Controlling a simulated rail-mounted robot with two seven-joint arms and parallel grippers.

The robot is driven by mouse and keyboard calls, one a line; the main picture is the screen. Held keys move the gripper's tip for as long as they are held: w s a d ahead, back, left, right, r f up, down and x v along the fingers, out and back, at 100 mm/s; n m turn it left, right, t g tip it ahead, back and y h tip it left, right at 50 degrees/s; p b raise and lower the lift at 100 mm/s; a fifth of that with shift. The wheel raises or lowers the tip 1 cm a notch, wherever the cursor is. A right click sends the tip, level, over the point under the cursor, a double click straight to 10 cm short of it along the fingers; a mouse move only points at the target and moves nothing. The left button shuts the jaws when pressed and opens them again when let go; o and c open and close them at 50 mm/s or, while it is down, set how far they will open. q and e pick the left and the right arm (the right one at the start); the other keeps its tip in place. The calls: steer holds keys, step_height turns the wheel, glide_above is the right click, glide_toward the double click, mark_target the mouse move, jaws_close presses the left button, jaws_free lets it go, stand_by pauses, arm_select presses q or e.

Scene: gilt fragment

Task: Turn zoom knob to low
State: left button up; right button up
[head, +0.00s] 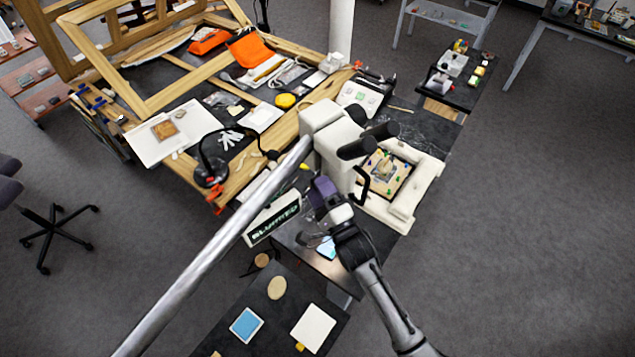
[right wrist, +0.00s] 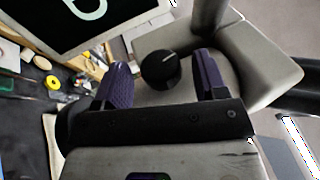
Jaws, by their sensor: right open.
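The cream microscope head (head: 325,118) stands over the work area in the head view. Its zoom knob (right wrist: 160,70) shows in the right wrist view as a round black knob with a white line on its top, slanting slightly up to the right. My right gripper (right wrist: 161,64) is open, with one purple finger on either side of the knob. Gaps show between the knob and both fingers. In the head view my right gripper (head: 322,190) is just below the microscope head, and I cannot make out the knob there. My left gripper is not in view.
A screen (head: 272,219) reading "BLURRED" stands left of my right gripper. A long metal pole (head: 215,250) runs from lower left to the microscope. A pale framed stage (head: 405,195) holds a colourful piece (head: 386,174). The bench behind is cluttered with frames and tools.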

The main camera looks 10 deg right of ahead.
steer(key=shift+w+a+r, duration=0.15)
steer(key=shift+w+a, duration=0.1)
steer(key=shift+w, duration=0.25)
steer(key=c, duration=0.9)
